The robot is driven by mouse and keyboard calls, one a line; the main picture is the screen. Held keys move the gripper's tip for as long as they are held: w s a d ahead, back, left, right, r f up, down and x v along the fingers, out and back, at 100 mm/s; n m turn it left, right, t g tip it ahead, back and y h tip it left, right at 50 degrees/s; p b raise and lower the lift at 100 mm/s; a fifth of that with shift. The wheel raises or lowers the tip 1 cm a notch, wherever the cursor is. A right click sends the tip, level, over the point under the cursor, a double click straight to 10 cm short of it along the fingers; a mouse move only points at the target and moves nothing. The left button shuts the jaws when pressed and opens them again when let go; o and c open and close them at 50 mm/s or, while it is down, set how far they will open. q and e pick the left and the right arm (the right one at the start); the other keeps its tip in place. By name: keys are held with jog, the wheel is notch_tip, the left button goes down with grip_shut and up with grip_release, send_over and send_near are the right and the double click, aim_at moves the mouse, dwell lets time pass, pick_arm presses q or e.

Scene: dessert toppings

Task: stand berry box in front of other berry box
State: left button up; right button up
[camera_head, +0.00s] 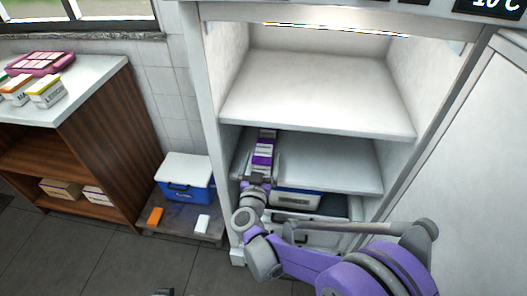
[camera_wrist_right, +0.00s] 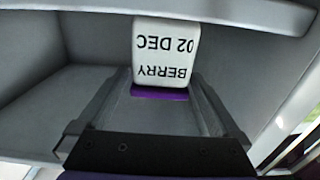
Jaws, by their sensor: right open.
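A white berry box (camera_wrist_right: 166,50) with a purple lower edge fills the middle of the right wrist view; its lettering reads BERRY and 02 DEC upside down. My right gripper (camera_wrist_right: 160,105) is open, with its fingers to either side of the box's near end. In the head view my right gripper (camera_head: 258,172) reaches onto the left of the cabinet's middle shelf (camera_head: 335,163). White and purple box tops (camera_head: 264,146) line up beyond it; where one box ends and another begins is hard to tell. A small dark part at the bottom edge may be my left gripper (camera_head: 163,292).
The upper shelf (camera_head: 315,95) is bare and hangs above the gripper. The middle shelf is clear to the right. A blue-and-white container (camera_head: 297,198) sits below it. A blue cooler (camera_head: 188,178) stands outside at left. A counter (camera_head: 85,88) holds boxes and a pink tray (camera_head: 40,63).

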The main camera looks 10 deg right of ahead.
jog(key=v, duration=0.8)
jog(key=shift+s+p, duration=0.2)
jog(key=shift+p, duration=0.2)
notch_tip(320, 180, up, 5)
jog(key=s+n+g+y, duration=0.1)
jog(key=s+n+y, duration=0.2)
jog(key=n+y, duration=0.35)
jog(key=s+d+f+m+g, duration=0.1)
jog(key=s+d+f+g, duration=0.3)
jog(key=s, duration=0.4)
jog(key=s+d+f+m+g+h, duration=0.1)
jog(key=s+d+f+g, duration=0.3)
jog(key=s, duration=0.4)
jog(key=s+d+f+m+g+h, duration=0.1)
jog(key=s+d+f+g, duration=0.2)
jog(key=s+d, duration=0.3)
jog(key=shift+s+f+m+g, duration=0.4)
jog(key=shift+s+g, duration=0.1)
jog(key=shift+s, duration=0.7)
jog(key=shift+d, duration=0.15)
jog(key=shift+c, duration=0.3)
